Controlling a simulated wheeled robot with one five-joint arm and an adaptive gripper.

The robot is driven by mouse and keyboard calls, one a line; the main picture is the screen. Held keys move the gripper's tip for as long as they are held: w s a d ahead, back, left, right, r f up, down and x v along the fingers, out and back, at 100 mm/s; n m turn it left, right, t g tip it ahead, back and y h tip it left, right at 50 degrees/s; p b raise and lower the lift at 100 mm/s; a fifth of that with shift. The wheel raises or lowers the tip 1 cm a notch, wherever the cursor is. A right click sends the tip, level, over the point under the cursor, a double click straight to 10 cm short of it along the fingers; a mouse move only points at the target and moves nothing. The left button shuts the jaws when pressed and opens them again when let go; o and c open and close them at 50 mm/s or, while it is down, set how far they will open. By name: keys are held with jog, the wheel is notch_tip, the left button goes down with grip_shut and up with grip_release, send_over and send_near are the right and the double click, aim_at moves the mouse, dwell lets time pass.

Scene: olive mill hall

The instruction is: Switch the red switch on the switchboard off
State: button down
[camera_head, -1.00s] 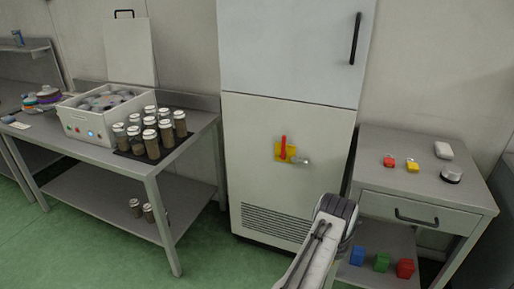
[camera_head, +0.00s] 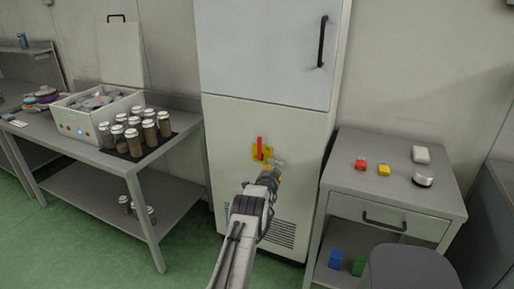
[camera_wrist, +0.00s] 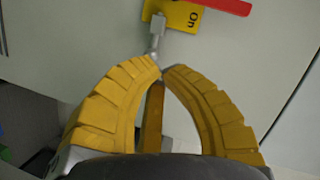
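The red switch (camera_head: 259,148) is an upright red lever on a yellow plate (camera_head: 268,154), on the front of the pale cabinet (camera_head: 230,130). In the wrist view the red lever (camera_wrist: 222,4) and the yellow plate (camera_wrist: 181,14), with the word "On", are partly cut off at the top edge. A grey stem (camera_wrist: 157,34) projects from the plate towards my fingertips. My gripper (camera_wrist: 161,71) has its two yellow fingertips together, just short of the plate; I see nothing clearly held. In the head view my gripper (camera_head: 274,169) is just below and right of the lever.
A side table (camera_head: 345,176) on the right bears small red and yellow items. A dark grey rounded shape (camera_head: 410,268) fills the lower right. A steel table (camera_head: 100,158) on the left bears jars (camera_head: 133,143) and a white box (camera_head: 77,117). Green floor shows between.

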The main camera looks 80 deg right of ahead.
jog(key=r+m+h, duration=0.1)
jog(key=r+m, duration=0.2)
jog(key=r+m+h, duration=0.1)
jog(key=r+m, duration=0.1)
jog(key=shift+d+r+h, duration=0.15)
jog(key=shift+d+h, duration=0.15)
jog(key=shift+r, duration=0.1)
dwell(0.3)
